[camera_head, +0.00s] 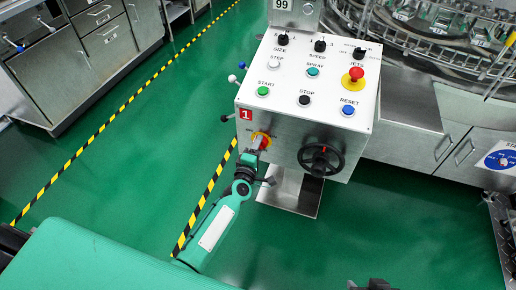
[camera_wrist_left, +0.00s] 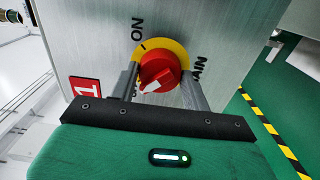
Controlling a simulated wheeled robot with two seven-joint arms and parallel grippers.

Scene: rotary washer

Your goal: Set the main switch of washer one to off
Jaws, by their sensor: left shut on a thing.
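The main switch of washer one is a red knob (camera_head: 263,141) on a round yellow plate, on the side of the grey control box, below the red "1" label (camera_head: 246,114). In the left wrist view the red knob (camera_wrist_left: 160,68) has a white pointer aimed to the lower left, away from the "ON" mark (camera_wrist_left: 137,30) at the upper left. My left gripper (camera_head: 257,147) is shut on the knob, with one finger on each side of it. The lettering beside the left finger is mostly hidden. A dark part of my right gripper (camera_head: 372,284) shows at the bottom edge; its fingers are unclear.
The control box top (camera_head: 316,75) carries several buttons and a red emergency stop (camera_head: 356,74). A black handwheel (camera_head: 321,160) is on its front face. Steel cabinets (camera_head: 86,55) stand at the upper left. Green floor with striped tape (camera_head: 132,96) is clear between.

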